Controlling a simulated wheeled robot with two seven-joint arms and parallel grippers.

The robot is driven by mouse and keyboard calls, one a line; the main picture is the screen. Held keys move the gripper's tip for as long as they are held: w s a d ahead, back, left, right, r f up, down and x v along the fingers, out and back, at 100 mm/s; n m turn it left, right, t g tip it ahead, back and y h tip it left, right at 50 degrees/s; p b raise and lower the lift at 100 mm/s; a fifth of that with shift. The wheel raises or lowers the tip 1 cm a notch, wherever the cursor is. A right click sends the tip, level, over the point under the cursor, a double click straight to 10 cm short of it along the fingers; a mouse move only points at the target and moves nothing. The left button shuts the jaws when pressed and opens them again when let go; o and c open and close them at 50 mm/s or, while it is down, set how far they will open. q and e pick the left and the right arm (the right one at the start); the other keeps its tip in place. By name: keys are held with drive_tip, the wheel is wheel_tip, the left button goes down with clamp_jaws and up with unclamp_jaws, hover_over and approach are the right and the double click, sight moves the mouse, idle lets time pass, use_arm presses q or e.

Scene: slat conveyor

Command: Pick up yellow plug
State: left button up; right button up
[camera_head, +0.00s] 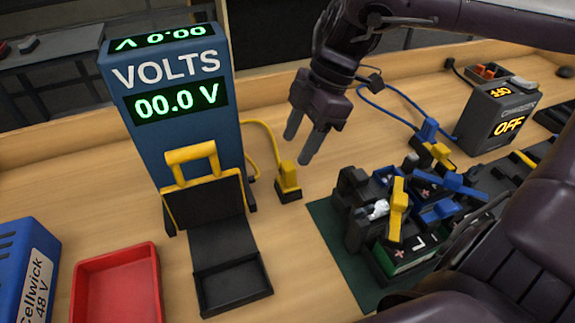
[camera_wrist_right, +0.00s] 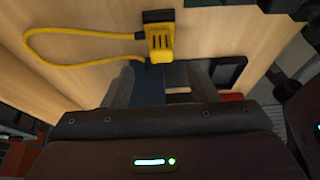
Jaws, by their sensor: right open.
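The yellow plug (camera_head: 288,176) stands on the wooden bench in a black base, right of the blue volts meter (camera_head: 180,110). A yellow cord (camera_head: 272,133) runs from it toward the meter. My right gripper (camera_head: 297,150) is open and empty, its fingers pointing down close to the plug, apart from it as far as I can tell. In the right wrist view the plug (camera_wrist_right: 161,42) shows beyond the two fingers (camera_wrist_right: 160,80), roughly centred between them, with its cord looping left. My left gripper is not in view.
A charger (camera_head: 500,118) reading OFF stands at right. A red tray (camera_head: 117,285) and black tray (camera_head: 233,287) are in front.

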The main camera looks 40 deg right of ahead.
sight(288, 165)
drive_tip(key=shift+s+a+f, duration=0.2)
drive_tip(key=shift+a+f, duration=0.35)
drive_tip(key=shift+f, duration=0.3)
drive_tip(key=x, duration=0.2)
drive_tip(key=p+x, duration=0.1)
drive_tip(key=shift+w+d+f, duration=0.15)
drive_tip(key=shift+f, duration=0.25)
drive_tip(key=shift+a+f, duration=0.3)
drive_tip(key=shift+f, duration=0.05)
drive_tip(key=shift+w, duration=0.1)
drive_tip(key=c, duration=1.1)
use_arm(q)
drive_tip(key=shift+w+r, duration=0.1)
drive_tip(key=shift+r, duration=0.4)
